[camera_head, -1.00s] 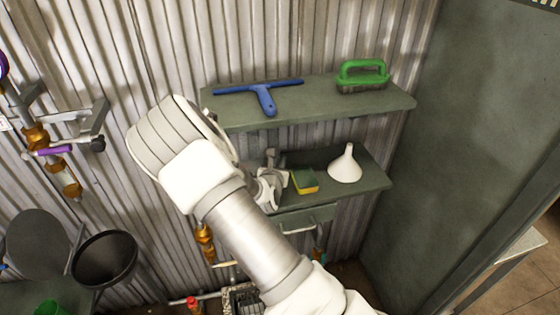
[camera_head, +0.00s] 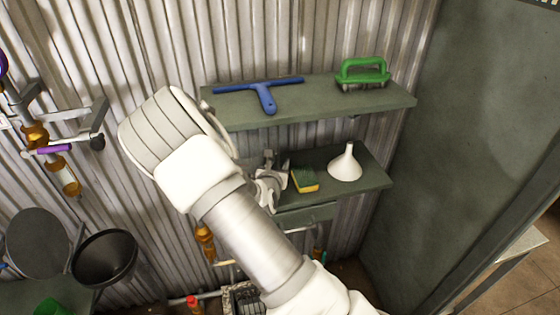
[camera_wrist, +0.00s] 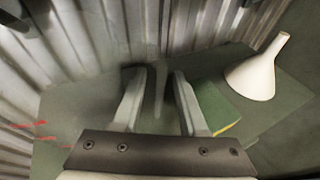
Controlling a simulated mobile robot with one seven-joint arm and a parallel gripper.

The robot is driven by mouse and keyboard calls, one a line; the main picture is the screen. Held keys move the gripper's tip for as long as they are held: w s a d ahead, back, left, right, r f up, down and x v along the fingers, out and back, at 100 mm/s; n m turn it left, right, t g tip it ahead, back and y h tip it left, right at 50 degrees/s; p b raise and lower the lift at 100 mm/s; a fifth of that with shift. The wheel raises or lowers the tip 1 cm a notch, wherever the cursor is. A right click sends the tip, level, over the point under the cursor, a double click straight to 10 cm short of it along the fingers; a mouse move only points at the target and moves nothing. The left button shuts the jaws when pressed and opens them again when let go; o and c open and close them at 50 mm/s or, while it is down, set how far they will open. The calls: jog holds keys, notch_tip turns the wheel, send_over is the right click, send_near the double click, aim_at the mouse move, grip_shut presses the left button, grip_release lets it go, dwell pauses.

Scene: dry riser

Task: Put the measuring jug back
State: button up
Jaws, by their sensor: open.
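I cannot make out a measuring jug in either view; my arm hides part of the lower shelf (camera_head: 368,176). My gripper (camera_wrist: 160,80) is open over the left part of this shelf, with nothing held between its fingers. In the head view, my gripper (camera_head: 277,165) is partly hidden by my own wrist. A green and yellow sponge (camera_head: 305,180) lies just right of it. The sponge also shows beside the right finger in the wrist view (camera_wrist: 217,106). A white funnel (camera_head: 345,165) stands mouth down farther right.
The upper shelf (camera_head: 325,104) overhangs behind, carrying a blue squeegee (camera_head: 264,95) and a green-handled brush (camera_head: 362,74). A corrugated wall backs both shelves, and a grey panel (camera_head: 450,150) closes the right.

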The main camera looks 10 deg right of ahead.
jog(key=v, duration=1)
jog(key=s+d+r+m+g+h, duration=0.4)
jog(key=s+d+r+m+g, duration=0.6)
jog(key=m, duration=0.8)
jog(key=s+a+r+m+t+y, duration=0.1)
jog(key=s+a+r+m+y, duration=0.3)
jog(key=s, duration=0.4)
jog(key=s+a+r+m+t+y, duration=0.1)
jog(key=s+a+r+m+y, duration=0.4)
jog(key=s+m, duration=0.3)
jog(key=shift+r+t+y+b, duration=0.2)
jog(key=shift+t+y+b, duration=0.1)
jog(key=shift+y+b, duration=0.15)
jog(key=shift+f+b, duration=0.3)
jog(key=shift+f, duration=0.05)
